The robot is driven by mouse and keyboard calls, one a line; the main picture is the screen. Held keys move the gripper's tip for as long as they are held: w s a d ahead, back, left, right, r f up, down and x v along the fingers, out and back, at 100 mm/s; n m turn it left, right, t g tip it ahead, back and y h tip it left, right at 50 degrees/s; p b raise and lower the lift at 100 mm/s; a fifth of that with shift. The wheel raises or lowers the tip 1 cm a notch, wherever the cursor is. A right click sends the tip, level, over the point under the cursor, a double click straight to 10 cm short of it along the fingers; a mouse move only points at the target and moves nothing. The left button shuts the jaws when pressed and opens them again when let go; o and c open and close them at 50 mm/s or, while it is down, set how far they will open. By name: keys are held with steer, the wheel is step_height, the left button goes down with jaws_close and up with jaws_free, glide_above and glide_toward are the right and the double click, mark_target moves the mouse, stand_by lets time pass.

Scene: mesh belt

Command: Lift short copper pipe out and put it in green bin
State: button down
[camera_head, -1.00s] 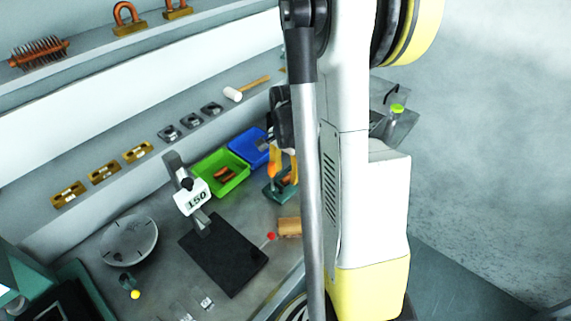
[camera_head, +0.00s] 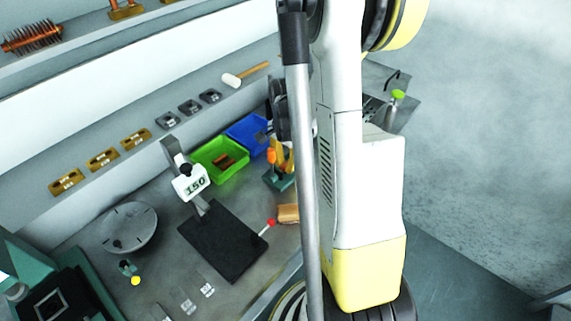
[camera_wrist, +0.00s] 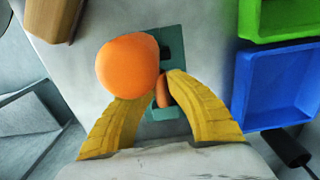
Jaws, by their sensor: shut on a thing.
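My gripper (camera_wrist: 161,86) has its yellow fingers closed around a short copper pipe (camera_wrist: 162,92) at a teal fixture (camera_wrist: 172,46) in the wrist view. A large orange knob (camera_wrist: 127,64) covers the left fingertip and part of the grip. I cannot tell whether the pipe is clear of the fixture. The teal fixture also shows in the head view (camera_head: 277,182), with my gripper (camera_head: 284,157) over it, partly hidden by my arm. The green bin (camera_head: 235,173) stands to its left with copper pieces (camera_head: 223,160) inside. The green bin is also at the wrist view's top right (camera_wrist: 248,20).
A blue bin (camera_wrist: 241,92) adjoins the green bin. A wooden block (camera_head: 288,213) sits near the fixture. A stand marked 150 (camera_head: 193,184) with a black base plate (camera_head: 225,248) is to the left. A shelf with a mallet (camera_head: 232,80) runs behind.

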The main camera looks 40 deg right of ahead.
mark_target(285, 164)
steer(key=shift+r+p, duration=2.35)
steer(key=shift+r, duration=1.15)
steer(key=shift+w+a, duration=0.1)
